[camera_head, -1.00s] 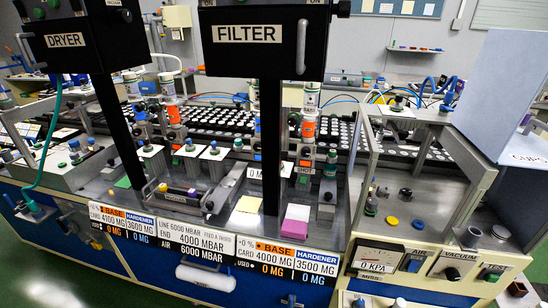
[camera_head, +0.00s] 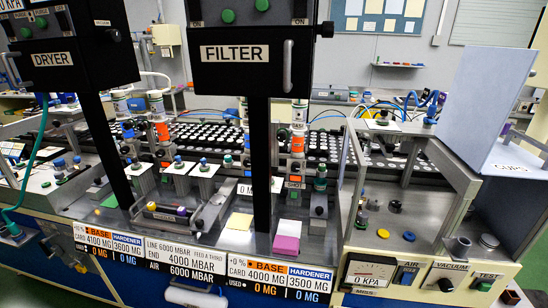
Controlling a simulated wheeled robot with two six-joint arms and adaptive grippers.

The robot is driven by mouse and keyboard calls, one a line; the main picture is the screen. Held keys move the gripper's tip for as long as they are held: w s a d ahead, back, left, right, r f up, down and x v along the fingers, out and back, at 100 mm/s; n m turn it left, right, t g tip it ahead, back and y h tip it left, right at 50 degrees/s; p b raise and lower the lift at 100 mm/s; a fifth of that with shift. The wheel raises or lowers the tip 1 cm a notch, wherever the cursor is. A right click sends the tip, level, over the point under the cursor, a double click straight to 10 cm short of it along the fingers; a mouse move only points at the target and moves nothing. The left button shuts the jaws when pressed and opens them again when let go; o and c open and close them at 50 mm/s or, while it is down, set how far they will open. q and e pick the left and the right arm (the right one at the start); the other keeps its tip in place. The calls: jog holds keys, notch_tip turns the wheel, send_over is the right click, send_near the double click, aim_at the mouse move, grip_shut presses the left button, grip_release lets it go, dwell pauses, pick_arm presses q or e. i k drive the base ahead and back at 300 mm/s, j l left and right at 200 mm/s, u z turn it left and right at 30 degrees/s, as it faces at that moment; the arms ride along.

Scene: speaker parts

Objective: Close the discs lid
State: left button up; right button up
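No lid marked as discs can be made out. A pale grey panel (camera_head: 497,105) stands raised at the right, above a box whose light face (camera_head: 528,172) reads "CUPS". Whether this panel belongs to the discs container cannot be told. Neither of my grippers is in view.
A long bench carries a black box marked FILTER (camera_head: 250,75) and another marked DRYER (camera_head: 65,60) on dark posts. A metal frame (camera_head: 440,165) stands at the right above a control panel with a 0 KPA gauge (camera_head: 368,272). Rows of small parts (camera_head: 205,135) lie behind.

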aim_at(488, 82)
jog(key=k+l, duration=0.1)
jog(key=l, duration=0.85)
jog(key=k+l, duration=0.15)
jog(key=l, duration=0.3)
jog(key=k+l, duration=0.1)
jog(key=l, duration=0.85)
jog(key=k+l, duration=0.15)
jog(key=l, duration=0.35)
